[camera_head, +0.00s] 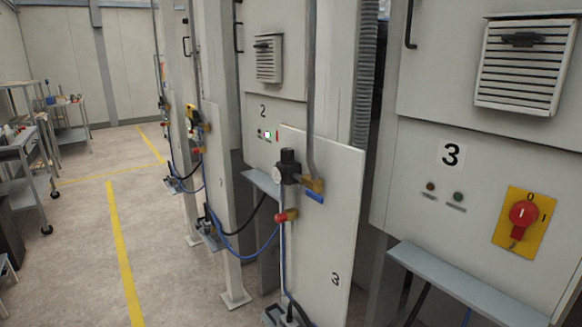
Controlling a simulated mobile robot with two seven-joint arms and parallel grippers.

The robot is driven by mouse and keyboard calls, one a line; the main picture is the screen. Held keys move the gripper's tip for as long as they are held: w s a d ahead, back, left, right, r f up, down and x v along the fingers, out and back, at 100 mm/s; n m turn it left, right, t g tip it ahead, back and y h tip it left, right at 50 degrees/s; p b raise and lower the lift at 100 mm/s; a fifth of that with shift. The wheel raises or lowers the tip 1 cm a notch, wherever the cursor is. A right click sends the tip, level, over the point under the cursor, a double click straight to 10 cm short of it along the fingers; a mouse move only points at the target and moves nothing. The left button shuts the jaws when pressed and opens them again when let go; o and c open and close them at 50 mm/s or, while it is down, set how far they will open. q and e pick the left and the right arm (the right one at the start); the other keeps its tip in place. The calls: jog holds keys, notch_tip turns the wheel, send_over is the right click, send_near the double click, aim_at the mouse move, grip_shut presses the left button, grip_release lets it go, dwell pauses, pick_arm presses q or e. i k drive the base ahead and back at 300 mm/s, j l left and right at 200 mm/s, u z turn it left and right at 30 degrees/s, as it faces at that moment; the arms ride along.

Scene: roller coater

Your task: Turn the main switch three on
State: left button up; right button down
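The main switch three is a red rotary knob (522,214) on a yellow plate (517,240) at the right of the view. The plate is marked 0 at the top and 1 at the right. A white bar mark on the knob stands roughly upright, towards the 0. The switch sits on a grey cabinet panel (420,190) labelled 3 (451,155). Neither of my grippers is in view.
A grey ledge (465,285) juts out below the switch. A white panel (325,215) with a regulator, valves and hoses stands left of the cabinet. Cabinet 2 (262,125) is further back. Open floor with yellow lines (122,250) and metal carts (25,170) lie left.

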aim_at(523, 215)
jog(key=z, duration=1.3)
